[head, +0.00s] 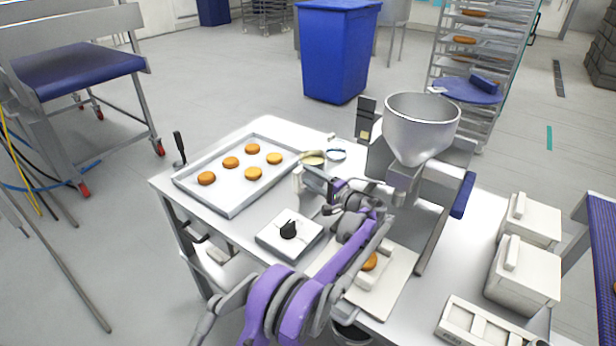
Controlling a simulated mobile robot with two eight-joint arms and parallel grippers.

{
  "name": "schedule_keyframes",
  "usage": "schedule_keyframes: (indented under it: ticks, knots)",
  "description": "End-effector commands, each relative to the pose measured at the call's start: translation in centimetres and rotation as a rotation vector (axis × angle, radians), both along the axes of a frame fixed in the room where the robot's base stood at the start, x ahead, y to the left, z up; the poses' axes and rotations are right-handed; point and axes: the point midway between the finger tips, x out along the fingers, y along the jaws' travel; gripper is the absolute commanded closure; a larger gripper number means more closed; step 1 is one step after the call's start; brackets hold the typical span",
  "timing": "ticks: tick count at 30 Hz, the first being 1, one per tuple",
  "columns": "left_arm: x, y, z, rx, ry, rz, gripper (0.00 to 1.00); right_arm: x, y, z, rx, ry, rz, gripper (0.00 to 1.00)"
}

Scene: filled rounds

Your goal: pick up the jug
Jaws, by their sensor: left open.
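What looks like the jug (313,157) stands on the steel table, to the right of the baking tray, with a pale cream-coloured top showing. Its lower part is largely hidden by my left gripper (312,181). My left gripper is open, on the near side of the jug, at the end of the purple arm. I cannot tell whether its fingers touch the jug. My right gripper is not in view.
A baking tray (230,203) with several rounds lies on the left. A metal hopper (420,125) rises further right. A white box with a black knob (275,243) sits nearer me.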

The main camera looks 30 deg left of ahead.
Motion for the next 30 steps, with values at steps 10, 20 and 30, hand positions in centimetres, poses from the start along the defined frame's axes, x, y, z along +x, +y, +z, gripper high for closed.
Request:
schedule_keyframes:
  ticks: [10,20,30]
  knots:
    - [1.6,4.1,0.4,0.0,0.0,0.001,0.43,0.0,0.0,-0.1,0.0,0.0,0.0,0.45]
    - [1.8,4.7,0.4,-0.001,0.0,-0.001,0.5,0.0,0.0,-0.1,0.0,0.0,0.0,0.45]
    - [1.8,4.7,0.4,-0.001,0.0,-0.001,1.0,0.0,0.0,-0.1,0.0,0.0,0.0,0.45]
